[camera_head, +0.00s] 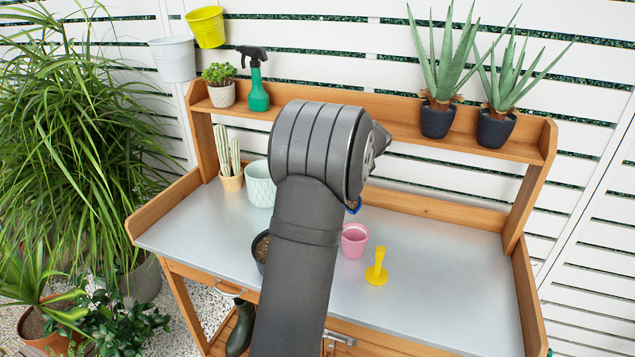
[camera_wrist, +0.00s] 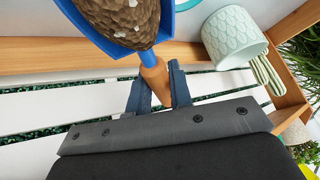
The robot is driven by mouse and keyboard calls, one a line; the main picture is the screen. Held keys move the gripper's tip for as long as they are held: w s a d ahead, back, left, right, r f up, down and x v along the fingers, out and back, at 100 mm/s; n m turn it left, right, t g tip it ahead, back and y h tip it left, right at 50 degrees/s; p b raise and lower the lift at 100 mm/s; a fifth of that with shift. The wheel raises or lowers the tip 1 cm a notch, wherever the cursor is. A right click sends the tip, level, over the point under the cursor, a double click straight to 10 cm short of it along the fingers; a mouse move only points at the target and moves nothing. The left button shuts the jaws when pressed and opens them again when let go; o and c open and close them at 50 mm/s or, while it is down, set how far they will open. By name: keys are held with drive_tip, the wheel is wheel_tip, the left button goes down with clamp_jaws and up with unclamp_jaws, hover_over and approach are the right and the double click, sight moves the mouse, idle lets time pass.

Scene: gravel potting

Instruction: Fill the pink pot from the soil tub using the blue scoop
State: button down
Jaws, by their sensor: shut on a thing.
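My gripper (camera_wrist: 158,88) is shut on the wooden handle of the blue scoop (camera_wrist: 178,38). In the head view only a bit of the blue scoop (camera_head: 353,208) shows beside my arm, above and behind the pink pot. The pink pot (camera_head: 355,241) stands upright on the metal tabletop; its inside looks empty. The dark soil tub (camera_head: 259,262) is left of it, partly hidden by my arm, with brown soil visible inside. My gripper is hidden in the head view.
A pale green pot (camera_head: 259,186) and a potted cactus (camera_head: 230,168) stand at the back left. The right side of the tabletop (camera_head: 455,285) is clear. A wooden shelf (camera_head: 400,131) with plants runs along the back.

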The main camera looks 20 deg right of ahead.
drive_tip(key=shift+d, duration=0.25)
drive_tip(key=shift+s+a+f+t+h, duration=0.15)
drive_tip(key=shift+s+f+t, duration=0.1)
drive_tip(key=shift+s+t, duration=0.4)
drive_tip(key=shift+s+a+f+t+h, duration=0.15)
drive_tip(key=shift+s+f+t, duration=0.15)
drive_tip(key=shift+t, duration=0.65)
drive_tip(key=shift+s+a+r+n+t, duration=0.15)
drive_tip(key=shift+s+r+n+t, duration=0.05)
drive_tip(key=shift+s+r+t, duration=0.75)
drive_tip(key=shift+s+a+r+n+t, duration=0.1)
drive_tip(key=shift+s+r+n+t, duration=0.1)
drive_tip(key=shift+s+r+t, duration=0.7)
drive_tip(key=shift+w+f+t, duration=0.1)
drive_tip(key=shift+f+t, duration=0.15)
drive_tip(key=shift+f, duration=0.15)
idle(0.6)
drive_tip(key=shift+w+d+f+g, duration=0.2)
drive_tip(key=shift+w+f+g, duration=0.95)
drive_tip(key=shift+g, duration=0.45)
drive_tip(key=shift+w+d+f+m+g, duration=0.2)
drive_tip(key=shift+w+f+g, duration=0.55)
drive_tip(key=shift+g, duration=0.35)
drive_tip(key=shift+w+d+f+m+g, duration=0.1)
drive_tip(key=shift+w+f+m+g, duration=0.1)
drive_tip(key=shift+w+f+g, duration=0.7)
drive_tip(key=shift+s+r, duration=0.15)
drive_tip(key=shift+r, duration=0.25)
